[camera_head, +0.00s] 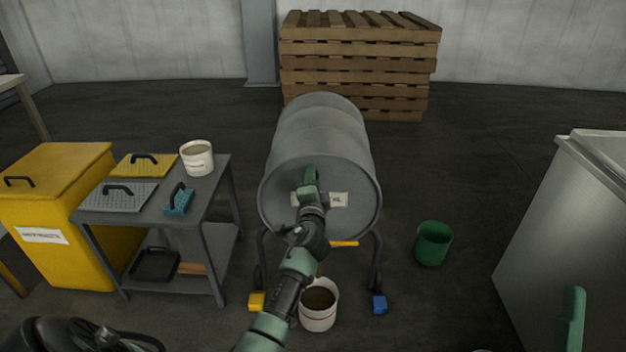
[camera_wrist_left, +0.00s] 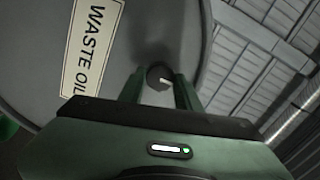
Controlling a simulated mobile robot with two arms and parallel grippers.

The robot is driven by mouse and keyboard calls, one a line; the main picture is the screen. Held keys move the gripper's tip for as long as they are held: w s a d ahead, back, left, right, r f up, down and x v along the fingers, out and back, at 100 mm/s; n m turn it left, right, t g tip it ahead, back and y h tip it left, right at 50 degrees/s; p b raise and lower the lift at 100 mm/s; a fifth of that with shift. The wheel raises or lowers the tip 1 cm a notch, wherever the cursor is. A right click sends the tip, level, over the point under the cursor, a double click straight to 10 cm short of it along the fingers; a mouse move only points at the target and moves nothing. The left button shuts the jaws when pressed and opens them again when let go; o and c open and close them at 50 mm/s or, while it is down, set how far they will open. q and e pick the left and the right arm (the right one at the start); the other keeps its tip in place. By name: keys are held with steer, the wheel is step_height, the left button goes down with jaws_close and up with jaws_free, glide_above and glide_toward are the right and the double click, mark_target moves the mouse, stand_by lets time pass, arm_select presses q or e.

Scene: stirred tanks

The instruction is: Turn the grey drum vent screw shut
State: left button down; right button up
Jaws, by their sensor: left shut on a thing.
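The grey drum (camera_head: 318,128) lies on its side on a stand, its round end facing me. A white label (camera_wrist_left: 92,35) on that end reads "WASTE OIL" in the left wrist view. My left gripper (camera_head: 310,176) is at the upper part of the drum's end, in front of it. In the left wrist view, my left gripper (camera_wrist_left: 160,84) has its two fingers shut on the dark round vent screw (camera_wrist_left: 155,71). The head view hides the screw behind the gripper. A green piece at the lower right edge looks like part of my right gripper (camera_head: 572,318); its jaws do not show clearly.
A white bucket (camera_head: 332,317) with dark contents stands below the drum, near a yellow lever (camera_head: 343,244). A green bin (camera_head: 433,243) is to the right. A grey cart (camera_head: 217,190) and yellow cabinet (camera_head: 85,210) stand left. Pallets (camera_head: 358,65) are stacked behind.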

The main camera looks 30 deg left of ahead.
arm_select(q)
steer(key=c, duration=1)
jaws_free()
steer(key=p+v, duration=0.1)
steer(key=v, duration=0.6)
steer(key=shift+s+d, duration=0.2)
steer(key=shift+s, duration=0.1)
arm_select(e)
steer(key=w+f+g+h, duration=0.1)
steer(key=w+f+g, duration=0.2)
steer(key=f, duration=0.2)
steer(key=shift+w+f+g, duration=0.15)
steer(key=shift+f+g, duration=0.25)
